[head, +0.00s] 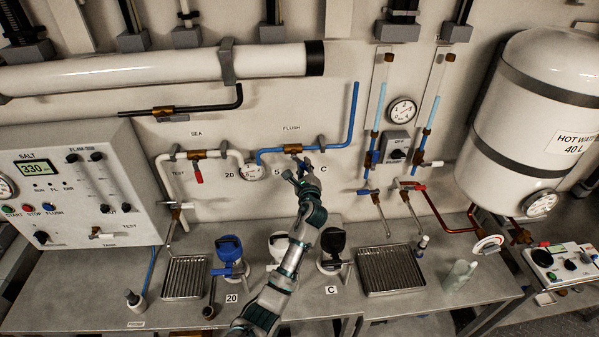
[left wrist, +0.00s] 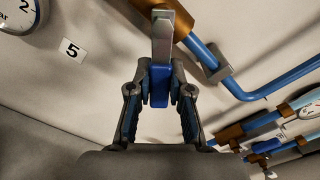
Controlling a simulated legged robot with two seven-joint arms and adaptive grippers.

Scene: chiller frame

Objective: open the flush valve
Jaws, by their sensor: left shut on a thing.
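The flush valve has a brass body (head: 293,149) on a blue pipe, just under the FLUSH label on the back wall. In the left wrist view its brass body (left wrist: 178,18) is at the top. A silver lever with a blue grip (left wrist: 159,85) sticks out from it, at an angle to the pipe. My left gripper (head: 299,170) reaches up to the valve from below and largely hides the lever in the head view. In the left wrist view its fingers (left wrist: 160,76) are closed on the blue grip. My right gripper is not in view.
A SEA valve with a red handle (head: 198,174) sits left on a white pipe, beside a small gauge (head: 251,170). Blue, white and black-topped bench units stand below, between two metal grates (head: 185,278) (head: 389,270). A white hot water tank (head: 525,110) fills the right.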

